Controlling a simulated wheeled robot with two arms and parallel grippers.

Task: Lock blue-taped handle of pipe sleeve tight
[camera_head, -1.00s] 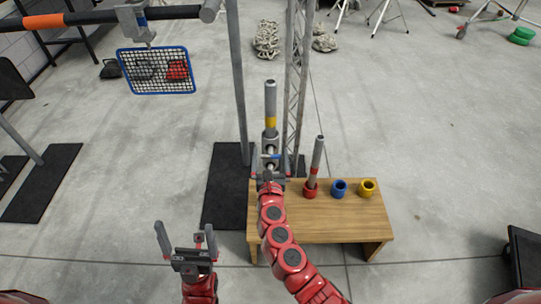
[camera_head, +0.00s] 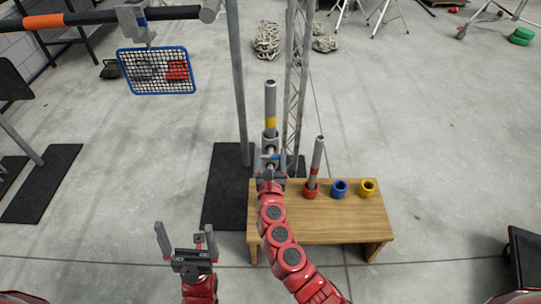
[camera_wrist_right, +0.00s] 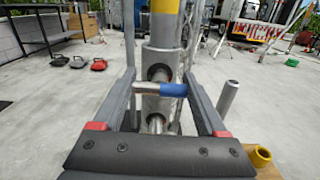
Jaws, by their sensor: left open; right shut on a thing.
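The pipe sleeve (camera_head: 270,138) is a grey metal collar around an upright pipe with a yellow band (camera_head: 270,110). The sleeve also shows in the right wrist view (camera_wrist_right: 160,57). Its handle is a short horizontal rod with blue tape (camera_wrist_right: 174,89) at its right end. My right gripper (camera_head: 270,160) is at the sleeve, with one finger at each end of the rod, shut on the handle. My left gripper (camera_head: 184,240) is open and empty at the lower left, away from the sleeve.
A wooden table (camera_head: 310,225) holds a red cup (camera_head: 310,190) with a pipe in it, a blue cup (camera_head: 340,187) and a yellow cup (camera_head: 367,187). A grey post (camera_head: 238,85) and a truss (camera_head: 298,80) stand close beside the sleeve.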

